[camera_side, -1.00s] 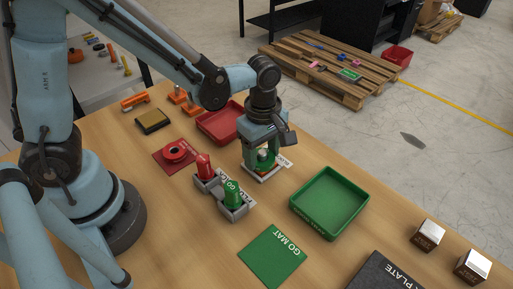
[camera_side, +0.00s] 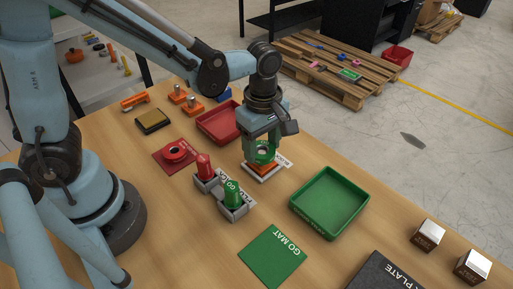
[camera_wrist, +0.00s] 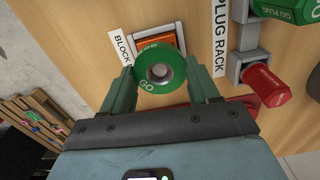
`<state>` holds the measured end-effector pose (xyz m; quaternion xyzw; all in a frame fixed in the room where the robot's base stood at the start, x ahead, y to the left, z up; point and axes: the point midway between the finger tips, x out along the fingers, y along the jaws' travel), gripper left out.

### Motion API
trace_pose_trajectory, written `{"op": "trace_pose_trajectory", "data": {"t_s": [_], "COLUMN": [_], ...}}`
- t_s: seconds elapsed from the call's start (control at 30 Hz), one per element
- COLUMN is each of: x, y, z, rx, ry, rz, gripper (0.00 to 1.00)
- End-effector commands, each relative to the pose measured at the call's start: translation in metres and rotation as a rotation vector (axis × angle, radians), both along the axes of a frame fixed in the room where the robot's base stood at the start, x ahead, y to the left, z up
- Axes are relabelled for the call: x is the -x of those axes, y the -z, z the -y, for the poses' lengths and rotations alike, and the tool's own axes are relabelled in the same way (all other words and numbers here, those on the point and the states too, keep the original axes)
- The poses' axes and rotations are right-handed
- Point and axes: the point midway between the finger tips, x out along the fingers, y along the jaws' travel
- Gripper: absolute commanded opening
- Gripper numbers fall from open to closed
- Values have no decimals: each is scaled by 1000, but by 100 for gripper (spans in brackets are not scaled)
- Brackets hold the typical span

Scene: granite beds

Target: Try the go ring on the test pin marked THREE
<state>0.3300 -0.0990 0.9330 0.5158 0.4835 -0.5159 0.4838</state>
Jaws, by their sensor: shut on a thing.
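The green go ring (camera_side: 263,146) is between the fingers of my gripper (camera_side: 262,154), which is shut on it. The wrist view shows it flat, lettered GO (camera_wrist: 174,82), with a grey round metal shape in its bore. An orange block (camera_side: 265,166) sits below it in a pale holder (camera_side: 261,176) labelled BLOCK; the ring hangs just above the block. Whether the ring is around a pin I cannot tell. Two other orange blocks with metal pins (camera_side: 176,89) (camera_side: 193,104) stand at the back; their markings are unreadable.
A plug rack (camera_side: 233,212) with a red and a green plug stands close in front of my gripper. A green tray (camera_side: 330,202), a red tray (camera_side: 219,124), a green GO MAT (camera_side: 273,256) and a red mat with a red ring (camera_side: 175,152) lie around it.

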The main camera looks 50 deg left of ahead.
Motion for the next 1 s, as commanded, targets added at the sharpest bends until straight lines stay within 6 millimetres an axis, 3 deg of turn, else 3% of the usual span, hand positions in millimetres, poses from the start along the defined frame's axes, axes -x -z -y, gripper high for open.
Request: {"op": "trace_pose_trajectory", "data": {"t_s": [1.0], "x": [0], "y": [-37], "z": [0], "rx": [0], "ry": [0], "rz": [0], "gripper": [22]}}
